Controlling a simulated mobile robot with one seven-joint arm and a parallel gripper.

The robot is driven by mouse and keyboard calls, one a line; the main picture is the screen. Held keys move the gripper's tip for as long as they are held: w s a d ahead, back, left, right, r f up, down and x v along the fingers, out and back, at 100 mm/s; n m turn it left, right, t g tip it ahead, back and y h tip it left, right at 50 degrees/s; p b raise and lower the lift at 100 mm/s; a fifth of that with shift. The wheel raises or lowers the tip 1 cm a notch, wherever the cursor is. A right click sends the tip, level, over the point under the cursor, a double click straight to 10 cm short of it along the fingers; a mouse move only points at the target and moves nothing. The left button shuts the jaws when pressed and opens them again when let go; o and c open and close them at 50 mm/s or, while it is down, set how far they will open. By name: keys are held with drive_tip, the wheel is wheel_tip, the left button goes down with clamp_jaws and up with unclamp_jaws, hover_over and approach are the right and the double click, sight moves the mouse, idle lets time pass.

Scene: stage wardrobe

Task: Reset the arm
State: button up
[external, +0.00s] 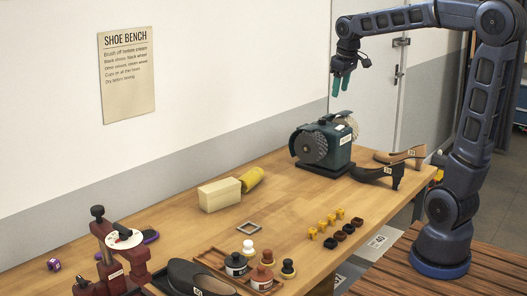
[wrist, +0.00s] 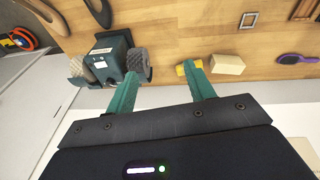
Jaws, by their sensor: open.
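My gripper (external: 341,84) is raised well above the far end of the wooden bench, with its green fingers pointing down. In the wrist view my gripper (wrist: 163,92) has its two green fingers spread apart, with nothing between them. My dark blue arm reaches over from the right of the bench. A green buffing machine (external: 336,143) with two round wheels stands on the bench below the gripper, clear of it. The machine also shows at the left in the wrist view (wrist: 112,58).
Dark (external: 372,173) and tan heeled shoes stand by the machine. A door is behind.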

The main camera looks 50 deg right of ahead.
drive_tip(key=s+a+f, duration=0.2)
drive_tip(key=s, duration=0.5)
drive_tip(key=s+a+f+t, duration=0.1)
drive_tip(key=s+a+f, duration=0.2)
drive_tip(key=s, duration=0.4)
drive_tip(key=s+a+f+m+t, duration=0.1)
drive_tip(key=s+a+f, duration=0.2)
drive_tip(key=s, duration=0.5)
drive_tip(key=shift+y, duration=0.4)
